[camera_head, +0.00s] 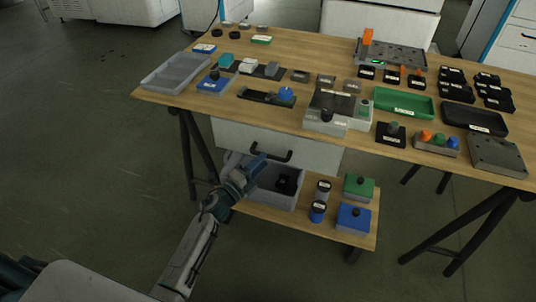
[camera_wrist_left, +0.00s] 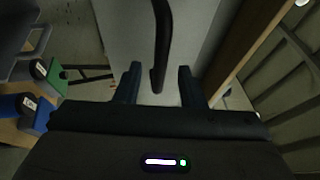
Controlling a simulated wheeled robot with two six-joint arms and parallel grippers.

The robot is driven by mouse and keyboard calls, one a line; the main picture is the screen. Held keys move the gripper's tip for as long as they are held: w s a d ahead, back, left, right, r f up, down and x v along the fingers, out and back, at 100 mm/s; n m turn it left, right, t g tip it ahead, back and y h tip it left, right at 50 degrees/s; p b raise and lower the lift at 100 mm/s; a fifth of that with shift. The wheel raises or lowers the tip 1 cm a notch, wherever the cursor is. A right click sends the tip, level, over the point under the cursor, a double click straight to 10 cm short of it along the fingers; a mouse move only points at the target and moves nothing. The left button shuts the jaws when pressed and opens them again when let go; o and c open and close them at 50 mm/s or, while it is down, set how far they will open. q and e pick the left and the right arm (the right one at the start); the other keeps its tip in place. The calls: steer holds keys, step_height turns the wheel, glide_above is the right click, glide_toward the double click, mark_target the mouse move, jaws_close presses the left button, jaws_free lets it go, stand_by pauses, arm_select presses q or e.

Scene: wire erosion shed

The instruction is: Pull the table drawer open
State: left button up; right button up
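The table drawer (camera_head: 318,153) has a pale grey front under the wooden tabletop. It looks shut. Its black bar handle (camera_head: 285,158) is on the middle of the front; it also shows in the left wrist view (camera_wrist_left: 162,40). My left gripper (camera_head: 257,164) is at the handle's left end in the head view. In the left wrist view its two fingers (camera_wrist_left: 158,84) are apart, with the handle's near end between them in the picture and a gap on each side. I cannot tell how deep the handle sits between them. My right gripper is not in view.
The tabletop (camera_head: 185,97) above holds a grey tray (camera_head: 176,72) and many small parts. Below, a shelf (camera_head: 332,231) carries a grey bin (camera_head: 265,199), a green block (camera_head: 358,188) and a blue block (camera_head: 354,219). The floor (camera_head: 95,150) left of the table is clear.

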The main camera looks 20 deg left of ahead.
arm_select(q)
steer(key=shift+x, duration=2)
jaws_close()
